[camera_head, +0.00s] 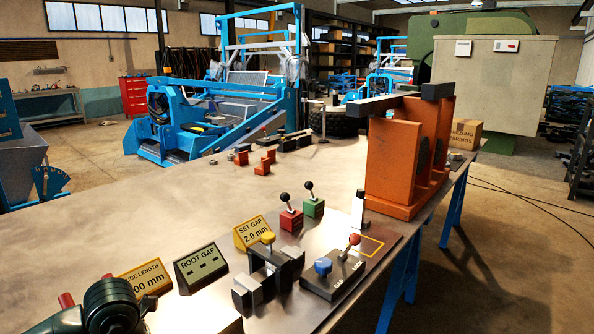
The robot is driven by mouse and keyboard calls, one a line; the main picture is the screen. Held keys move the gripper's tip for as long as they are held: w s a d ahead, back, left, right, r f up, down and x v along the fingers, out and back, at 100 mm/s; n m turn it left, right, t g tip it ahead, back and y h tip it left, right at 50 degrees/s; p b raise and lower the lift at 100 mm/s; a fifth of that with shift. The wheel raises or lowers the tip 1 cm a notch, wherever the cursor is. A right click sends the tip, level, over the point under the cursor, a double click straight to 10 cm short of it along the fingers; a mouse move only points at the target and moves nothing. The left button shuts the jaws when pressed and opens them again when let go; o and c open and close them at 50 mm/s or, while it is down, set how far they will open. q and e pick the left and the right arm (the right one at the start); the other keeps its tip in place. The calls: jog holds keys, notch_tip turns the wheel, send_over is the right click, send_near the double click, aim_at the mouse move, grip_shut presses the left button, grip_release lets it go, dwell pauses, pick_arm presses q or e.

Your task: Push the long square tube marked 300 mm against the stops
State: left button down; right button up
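I cannot make out a 300 mm mark on any tube. A dark square bar (374,106) lies across the top of an orange rack (394,158) at the right of the table, and a dark block (437,91) sits on the rack's right part. Short dark square pieces (247,293) stand beside a yellow-knobbed fixture (268,262) at the front. Small red blocks (265,162) and a dark bar fixture (295,141) are at the back; I cannot tell which parts are the stops. Neither gripper can be made out.
Signs stand at the front: a partly hidden length sign (145,279), ROOT GAP (201,267) and SET GAP 2.0 mm (252,233). Red (290,219) and green (313,207) lever boxes and a control plate (340,272) are nearby. The table's left middle is clear.

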pick_arm(q)
jog(key=shift+s+a+f, duration=0.1)
jog(key=shift+a+f, duration=0.1)
jog(key=shift+f, duration=0.3)
dwell(0.3)
jog(key=shift+s+d, duration=0.1)
jog(key=shift+d, duration=0.05)
jog(key=shift+s+d, duration=0.15)
jog(key=shift+d, duration=0.05)
jog(key=shift+d+r, duration=0.1)
jog(key=shift+r+p, duration=0.55)
jog(key=shift+r, duration=0.1)
notch_tip(320, 180, up, 6)
jog(key=p, duration=0.3)
jog(key=shift+p, duration=0.35)
